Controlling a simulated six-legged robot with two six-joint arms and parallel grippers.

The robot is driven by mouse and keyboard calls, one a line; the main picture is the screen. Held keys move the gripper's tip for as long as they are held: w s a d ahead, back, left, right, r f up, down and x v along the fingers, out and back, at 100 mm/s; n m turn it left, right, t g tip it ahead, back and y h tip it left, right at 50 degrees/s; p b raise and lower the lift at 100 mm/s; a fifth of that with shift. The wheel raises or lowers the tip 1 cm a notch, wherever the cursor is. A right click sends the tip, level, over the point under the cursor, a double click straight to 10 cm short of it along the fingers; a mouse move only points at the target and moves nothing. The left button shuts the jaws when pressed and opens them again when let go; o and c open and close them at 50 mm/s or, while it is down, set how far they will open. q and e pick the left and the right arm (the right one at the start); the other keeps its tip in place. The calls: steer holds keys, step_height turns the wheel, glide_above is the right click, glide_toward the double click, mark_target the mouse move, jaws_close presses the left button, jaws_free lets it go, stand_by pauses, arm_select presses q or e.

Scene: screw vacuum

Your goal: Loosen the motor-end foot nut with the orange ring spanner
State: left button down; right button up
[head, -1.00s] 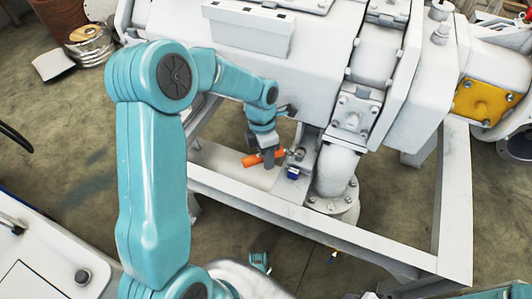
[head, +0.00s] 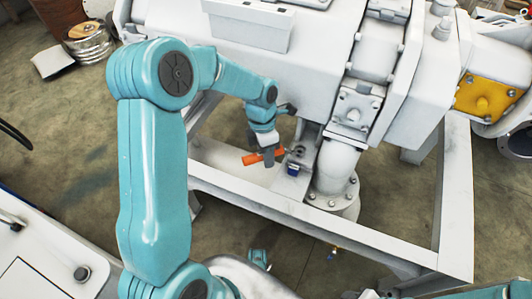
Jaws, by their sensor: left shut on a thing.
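The orange ring spanner (head: 252,158) shows its orange handle just above the white frame rail. My left gripper (head: 269,159) is shut on the spanner, its arm coming in from the left. The spanner's right end meets the foot of the white machine near a small fastener (head: 297,152), which I take for the foot nut. It is too small to tell whether the ring sits around the nut. My right gripper is not clearly visible.
The white pump and motor body (head: 300,75) fills the space above and behind the gripper. A flanged pipe (head: 336,170) stands close to its right. The white base frame (head: 330,225) runs in front. A yellow plate (head: 485,97) is at the far right.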

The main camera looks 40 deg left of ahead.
arm_select(q)
steer(key=shift+f+b, duration=0.5)
steer(key=shift+f, duration=0.25)
stand_by(0.5)
steer(key=shift+s+d, duration=0.1)
steer(key=r+n+p, duration=0.1)
steer(key=d+r+n+p, duration=0.1)
steer(key=r, duration=0.1)
steer(key=s+d+r+n+p, duration=0.1)
steer(key=r, duration=0.1)
steer(key=shift+d+t, duration=0.25)
steer(key=shift+t, duration=0.05)
stand_by(1.0)
stand_by(0.3)
